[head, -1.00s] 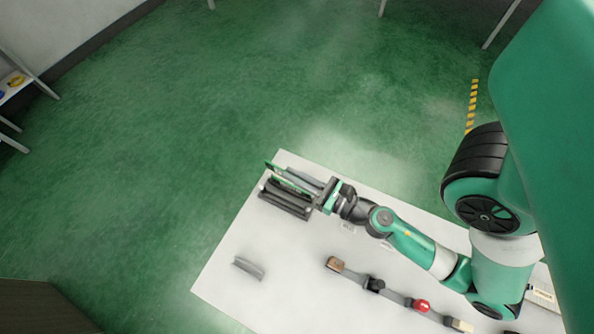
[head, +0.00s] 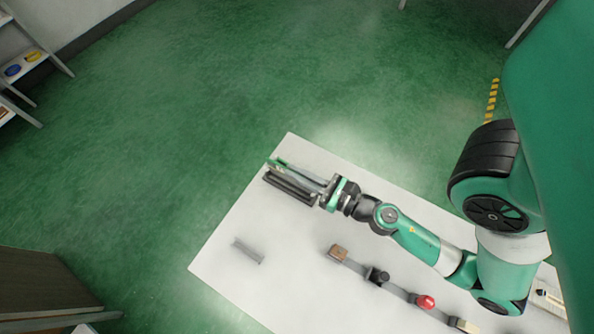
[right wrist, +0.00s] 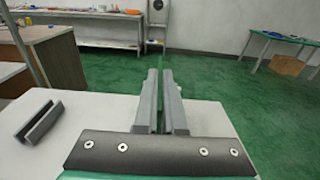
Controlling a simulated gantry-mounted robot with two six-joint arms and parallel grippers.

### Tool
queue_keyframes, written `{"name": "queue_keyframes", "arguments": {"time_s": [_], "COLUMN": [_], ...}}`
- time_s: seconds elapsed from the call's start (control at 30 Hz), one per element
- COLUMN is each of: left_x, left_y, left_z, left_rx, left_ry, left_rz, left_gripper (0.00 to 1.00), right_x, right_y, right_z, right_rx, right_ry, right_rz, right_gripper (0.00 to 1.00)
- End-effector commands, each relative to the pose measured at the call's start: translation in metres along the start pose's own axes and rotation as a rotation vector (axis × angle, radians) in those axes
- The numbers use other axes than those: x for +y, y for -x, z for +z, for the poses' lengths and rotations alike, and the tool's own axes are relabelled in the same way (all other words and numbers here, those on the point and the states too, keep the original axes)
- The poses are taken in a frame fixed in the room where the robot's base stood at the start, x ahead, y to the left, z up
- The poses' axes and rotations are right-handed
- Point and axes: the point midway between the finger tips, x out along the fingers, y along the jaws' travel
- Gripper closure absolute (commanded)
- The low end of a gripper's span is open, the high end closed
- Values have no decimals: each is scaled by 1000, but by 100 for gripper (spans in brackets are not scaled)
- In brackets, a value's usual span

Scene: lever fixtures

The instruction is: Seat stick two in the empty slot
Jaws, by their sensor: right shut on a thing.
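My right gripper (head: 300,178) is low at the far corner of the white table in the head view, pointing up-left. It is shut on a thin green stick, taken as stick two, whose green end (head: 277,162) shows past the fingers. In the right wrist view the stick (right wrist: 161,108) is a narrow green strip between two grey fingers. My left gripper is not in view.
A grey channel-shaped piece (head: 248,252) lies on the white table (head: 225,275), also visible at left in the right wrist view (right wrist: 38,122). A row of small fixtures, one with a red knob (head: 425,302), lies nearer the front. Table between them is clear.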

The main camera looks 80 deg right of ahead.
Motion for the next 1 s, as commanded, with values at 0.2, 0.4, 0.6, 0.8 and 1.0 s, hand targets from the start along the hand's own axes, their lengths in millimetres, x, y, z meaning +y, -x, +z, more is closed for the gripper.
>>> {"name": "queue_keyframes", "arguments": {"time_s": [0.2, 0.4, 0.6, 0.8, 1.0], "left_x": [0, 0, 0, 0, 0], "left_y": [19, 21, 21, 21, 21], "left_z": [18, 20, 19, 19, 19], "left_rx": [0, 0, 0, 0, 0], "left_ry": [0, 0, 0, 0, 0], "left_rz": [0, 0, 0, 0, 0], "left_gripper": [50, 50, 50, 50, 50], "right_x": [0, 0, 0, 0, 0], "right_y": [-1, -2, -2, -2, -2], "right_z": [-26, -29, -28, -28, -28], "right_rx": [0, 0, 0, 0, 0], "right_ry": [0, 1, 0, 0, 1], "right_rz": [0, 0, 0, 0, 0], "right_gripper": [100, 100, 100, 100, 100]}}
